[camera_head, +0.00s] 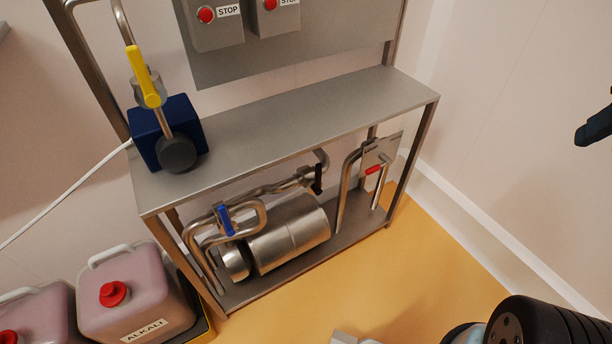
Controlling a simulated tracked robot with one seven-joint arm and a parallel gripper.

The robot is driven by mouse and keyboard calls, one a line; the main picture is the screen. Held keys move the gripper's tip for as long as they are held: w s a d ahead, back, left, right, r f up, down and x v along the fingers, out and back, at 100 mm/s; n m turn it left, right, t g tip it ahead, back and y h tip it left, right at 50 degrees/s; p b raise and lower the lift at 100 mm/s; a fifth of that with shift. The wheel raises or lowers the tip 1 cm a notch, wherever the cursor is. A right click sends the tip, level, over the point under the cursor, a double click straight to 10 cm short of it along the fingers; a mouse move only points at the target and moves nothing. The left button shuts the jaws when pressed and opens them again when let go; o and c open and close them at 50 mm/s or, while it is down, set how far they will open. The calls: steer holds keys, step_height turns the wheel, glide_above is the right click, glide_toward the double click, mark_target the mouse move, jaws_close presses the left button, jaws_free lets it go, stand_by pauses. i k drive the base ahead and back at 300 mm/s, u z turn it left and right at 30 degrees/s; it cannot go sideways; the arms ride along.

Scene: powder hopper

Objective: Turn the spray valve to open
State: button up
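Several valve levers show, and none has a label I can read as spray. A yellow lever (145,76) stands near upright on a steel pipe above a dark blue box (168,133) at the shelf's left end. A blue lever (225,219) sits on the looped pipework below the shelf. A black lever (318,179) hangs on the pipe behind the steel cylinder. A red-tipped handle (374,170) is by a small plate at the right. A dark tip at the right edge appears to be part of my gripper (594,129), far from all levers; its other finger is out of frame.
The steel rack (290,112) carries two grey boxes with red STOP buttons (206,15). A steel cylinder (290,236) lies on its lower shelf. Pink canisters (137,290), one marked ALKALI, stand at lower left. Yellow floor (400,260) is open right of the rack. A white cable runs left.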

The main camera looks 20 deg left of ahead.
mark_target(317, 190)
steer(key=u, duration=1.05)
steer(key=i, duration=0.55)
steer(key=u, duration=0.05)
steer(key=k, duration=0.55)
steer(key=u, duration=0.15)
